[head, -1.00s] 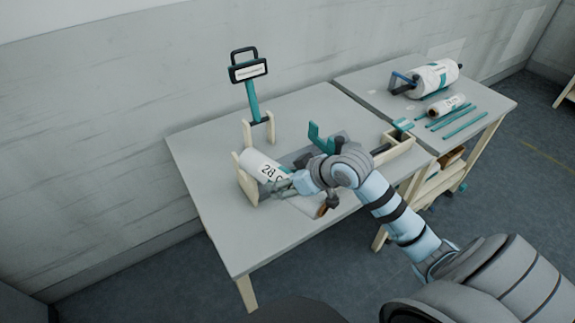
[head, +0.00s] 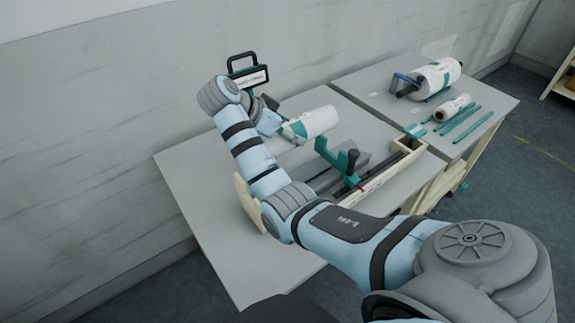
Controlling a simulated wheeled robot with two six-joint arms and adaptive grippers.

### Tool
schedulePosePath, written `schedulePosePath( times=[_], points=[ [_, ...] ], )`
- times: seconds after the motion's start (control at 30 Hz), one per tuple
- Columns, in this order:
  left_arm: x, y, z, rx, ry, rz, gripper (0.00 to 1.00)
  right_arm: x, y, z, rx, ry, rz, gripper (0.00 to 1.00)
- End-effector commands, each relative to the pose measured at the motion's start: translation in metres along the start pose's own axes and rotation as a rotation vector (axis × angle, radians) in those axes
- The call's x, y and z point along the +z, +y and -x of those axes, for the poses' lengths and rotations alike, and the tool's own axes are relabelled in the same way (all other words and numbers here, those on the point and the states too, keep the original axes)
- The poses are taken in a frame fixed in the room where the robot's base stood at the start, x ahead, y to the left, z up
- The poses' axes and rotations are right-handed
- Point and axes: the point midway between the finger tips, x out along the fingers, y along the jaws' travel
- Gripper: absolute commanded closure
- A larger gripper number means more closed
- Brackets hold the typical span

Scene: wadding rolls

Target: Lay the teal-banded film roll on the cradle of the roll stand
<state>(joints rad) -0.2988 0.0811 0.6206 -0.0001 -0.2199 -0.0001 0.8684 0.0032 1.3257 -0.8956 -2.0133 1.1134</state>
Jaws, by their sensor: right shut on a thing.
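The white film roll (head: 318,121) with a teal band at its near end is held by my right gripper (head: 287,132) over the back of the near table. My right gripper is shut on the banded end, partly hidden by its wrist. I cannot tell how far the roll is above the tabletop. A cream wooden end piece of the roll stand (head: 246,203) shows at the left, well apart from the roll. The rest of the stand, with its cradle, is hidden behind my right arm. My left gripper is not in view.
A grey device with a teal clamp (head: 338,156) and a wooden-edged tray (head: 385,178) sit right of my arm. A black-framed sign (head: 247,70) stands behind. The second table holds a large roll (head: 438,77), a small roll (head: 452,107) and teal rods (head: 466,124).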

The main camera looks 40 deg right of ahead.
Motion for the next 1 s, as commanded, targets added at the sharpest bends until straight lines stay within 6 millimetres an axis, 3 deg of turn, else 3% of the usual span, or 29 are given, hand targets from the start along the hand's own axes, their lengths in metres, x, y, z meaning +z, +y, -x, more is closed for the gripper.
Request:
schedulePosePath(
  times=[0.03,0.2,0.7,1.0],
  points=[
    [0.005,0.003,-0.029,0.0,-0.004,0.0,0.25,0.02,0.001,-0.022,0.001,0.002,-0.003,0.99],
    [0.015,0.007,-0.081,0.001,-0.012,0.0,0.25,0.059,0.001,-0.063,0.002,0.002,-0.001,0.99],
    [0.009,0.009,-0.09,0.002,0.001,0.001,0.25,0.122,0.0,-0.124,-0.003,0.002,0.002,0.99],
    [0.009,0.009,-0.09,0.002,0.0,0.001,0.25,0.124,-0.001,-0.126,-0.005,0.002,0.001,0.99]
  ],
)
